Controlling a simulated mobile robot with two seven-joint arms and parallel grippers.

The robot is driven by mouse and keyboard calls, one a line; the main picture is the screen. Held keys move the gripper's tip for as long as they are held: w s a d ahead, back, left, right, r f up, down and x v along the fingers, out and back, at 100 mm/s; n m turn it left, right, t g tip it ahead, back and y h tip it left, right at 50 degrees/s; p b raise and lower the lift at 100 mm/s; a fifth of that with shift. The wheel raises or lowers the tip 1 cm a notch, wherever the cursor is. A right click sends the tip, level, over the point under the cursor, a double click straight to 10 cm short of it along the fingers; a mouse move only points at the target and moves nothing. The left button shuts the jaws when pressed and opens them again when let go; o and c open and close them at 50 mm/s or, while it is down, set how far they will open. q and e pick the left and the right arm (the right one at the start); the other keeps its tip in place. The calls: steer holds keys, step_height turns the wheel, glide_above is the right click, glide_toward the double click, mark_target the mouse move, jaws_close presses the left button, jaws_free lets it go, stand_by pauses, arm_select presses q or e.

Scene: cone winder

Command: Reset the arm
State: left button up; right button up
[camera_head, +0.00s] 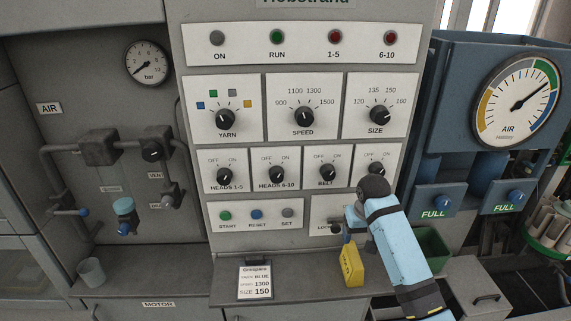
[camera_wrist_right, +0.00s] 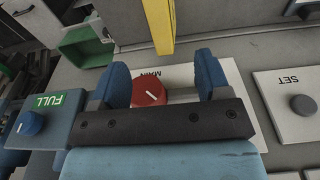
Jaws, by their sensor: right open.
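My right arm reaches in from the lower right in the head view, and its gripper (camera_head: 350,218) is in front of the lower right panel (camera_head: 320,208). In the right wrist view the gripper (camera_wrist_right: 163,78) is open. A red knob marked MAIN (camera_wrist_right: 149,92) shows between its two blue fingers, with gaps on both sides; I cannot tell how deep the fingers reach. The arm hides this knob in the head view. A yellow tag (camera_head: 351,264) hangs just below the gripper; it also shows in the right wrist view (camera_wrist_right: 159,22). My left gripper is not in view.
The START, RESET and SET buttons (camera_head: 257,214) are left of my gripper. Rows of knobs (camera_head: 303,118) are above. A ledge with a spec card (camera_head: 255,282) lies below. A green bin (camera_head: 433,247) and the blue gauge unit (camera_head: 455,100) stand to the right.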

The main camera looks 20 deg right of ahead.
mark_target(362, 269)
steer(key=s+a+f+n+t, duration=0.15)
steer(key=s+a, duration=0.25)
steer(key=s, duration=0.7)
steer(key=s+a+f+n, duration=0.15)
steer(key=s+a, duration=0.25)
steer(key=s, duration=0.7)
steer(key=s+a+f+n+t, duration=0.15)
steer(key=s+a, duration=0.25)
steer(key=s, duration=0.7)
steer(key=w+a+f+t+y, duration=0.1)
steer(key=w+f+t, duration=0.1)
steer(key=f, duration=0.2)
steer(key=w+a+f+n+t+y, duration=0.1)
steer(key=w+a+f+t, duration=0.1)
steer(key=f, duration=0.2)
steer(key=w+a+f+t+y, duration=0.1)
steer(key=w+a+f+t, duration=0.1)
steer(key=f, duration=0.3)
steer(key=shift+a+t, duration=0.25)
steer(key=shift+t, duration=0.05)
